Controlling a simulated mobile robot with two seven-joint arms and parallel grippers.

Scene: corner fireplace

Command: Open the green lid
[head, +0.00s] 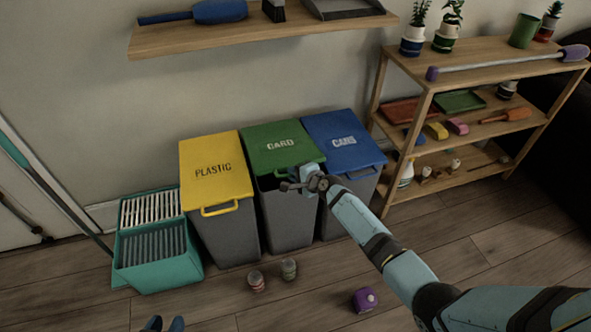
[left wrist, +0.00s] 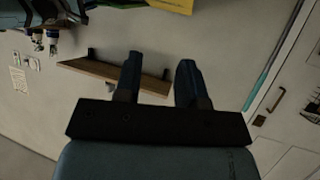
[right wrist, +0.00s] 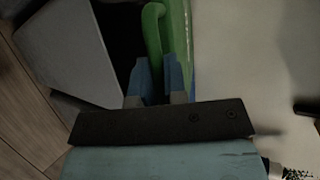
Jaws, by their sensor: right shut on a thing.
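The green lid (head: 282,145), marked CARD, sits on the middle grey bin (head: 289,218). Its front edge is raised a little, with a dark gap beneath it. My right gripper (head: 290,184) is at the lid's front edge. In the right wrist view my right gripper (right wrist: 157,72) is shut on the green handle (right wrist: 153,28), with the dark bin opening beside the lid. My left gripper (head: 164,325) barely shows at the bottom edge of the head view. In the left wrist view my left gripper (left wrist: 159,75) is open and empty.
A yellow-lidded bin (head: 214,170) stands left and a blue-lidded bin (head: 343,142) right. Two cans (head: 256,281) and a purple object (head: 365,300) lie on the floor in front. A teal crate (head: 160,255) is far left; a wooden shelf (head: 440,75) stands right.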

